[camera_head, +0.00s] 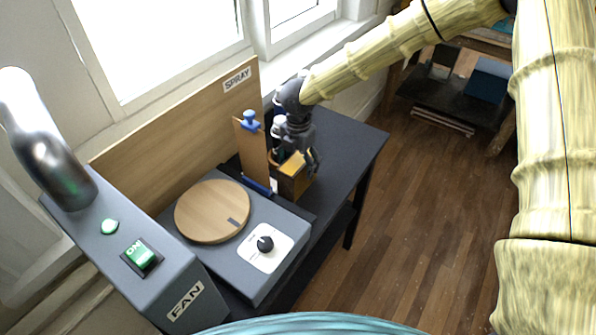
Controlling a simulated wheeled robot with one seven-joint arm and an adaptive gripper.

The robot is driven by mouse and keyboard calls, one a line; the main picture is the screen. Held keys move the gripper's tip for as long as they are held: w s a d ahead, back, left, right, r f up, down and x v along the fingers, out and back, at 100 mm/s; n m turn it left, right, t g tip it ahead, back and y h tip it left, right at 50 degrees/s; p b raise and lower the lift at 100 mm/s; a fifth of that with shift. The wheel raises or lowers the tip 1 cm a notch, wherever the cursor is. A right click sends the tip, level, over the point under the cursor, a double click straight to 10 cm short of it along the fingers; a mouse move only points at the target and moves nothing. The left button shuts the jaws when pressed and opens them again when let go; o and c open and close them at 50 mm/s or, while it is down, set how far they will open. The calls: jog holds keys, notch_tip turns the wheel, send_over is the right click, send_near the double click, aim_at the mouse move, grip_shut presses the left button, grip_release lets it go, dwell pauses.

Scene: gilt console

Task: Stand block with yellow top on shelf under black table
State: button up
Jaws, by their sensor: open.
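The block with the yellow top (293,164) stands on the black table (352,152), beside the grey turntable unit. Its yellow top faces up and its visible sides are dark and brownish. My gripper (297,154) points down right at the block, with its fingers around or just above its top. The gripper is open, and whether a finger touches the block cannot be told. The shelf (331,237) under the black table shows only as a dark strip below the tabletop; most of it is hidden.
A grey unit with a round wooden disc (212,211) and a black knob (265,244) is left of the block. A "FAN" box (186,300) is at front left. A wooden "SPRAY" panel (180,130) backs the table. Floor at right is clear.

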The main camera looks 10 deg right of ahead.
jog(key=shift+f+p, duration=0.6)
jog(key=shift+f, duration=1.1)
jog(key=shift+w, duration=0.1)
jog(key=c, duration=1.5)
jog(key=shift+r, duration=0.1)
jog(key=shift+c, duration=0.2)
